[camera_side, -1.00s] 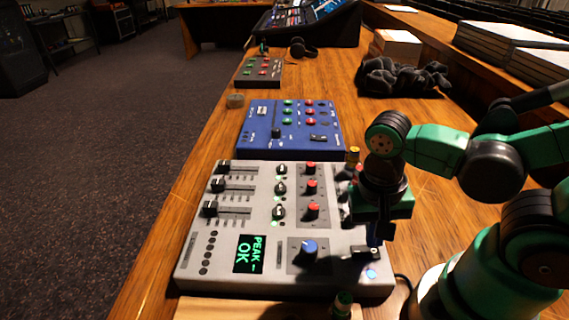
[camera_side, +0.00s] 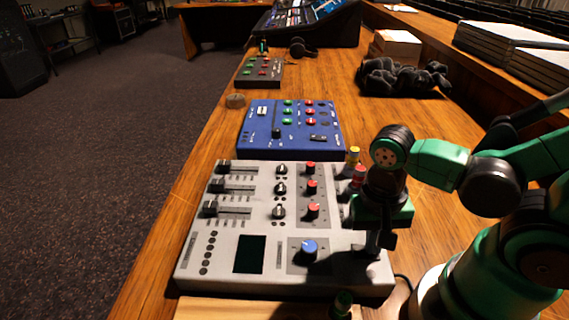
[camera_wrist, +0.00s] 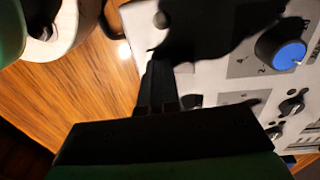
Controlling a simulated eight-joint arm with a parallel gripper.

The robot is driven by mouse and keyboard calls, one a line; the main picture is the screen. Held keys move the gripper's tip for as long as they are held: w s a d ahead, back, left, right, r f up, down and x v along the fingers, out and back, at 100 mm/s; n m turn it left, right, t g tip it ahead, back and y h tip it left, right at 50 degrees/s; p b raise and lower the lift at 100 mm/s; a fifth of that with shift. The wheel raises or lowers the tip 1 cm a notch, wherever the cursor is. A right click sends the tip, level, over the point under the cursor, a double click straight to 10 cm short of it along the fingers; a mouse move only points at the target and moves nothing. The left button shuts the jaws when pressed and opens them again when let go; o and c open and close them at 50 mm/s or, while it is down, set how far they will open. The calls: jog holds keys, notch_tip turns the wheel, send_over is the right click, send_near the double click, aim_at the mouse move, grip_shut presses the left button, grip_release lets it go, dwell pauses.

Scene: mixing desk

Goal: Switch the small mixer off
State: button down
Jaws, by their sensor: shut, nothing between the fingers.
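A blue box with knobs (camera_side: 262,145) stands just behind the mixer, and a dark box (camera_side: 260,70) farther back. Colored plugs (camera_side: 353,154) stand at the mixer's right rear. A black cloth heap (camera_side: 400,78) lies farther back.

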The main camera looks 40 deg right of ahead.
jog(key=shift+w+a+r, duration=0.15)
jog(key=shift+w+a, duration=0.4)
jog(key=shift+r, duration=0.1)
notch_tip(320, 180, up, 14)
jog(key=w+a, duration=0.1)
dwell(0.9)
jog(key=shift+w+a, duration=0.1)
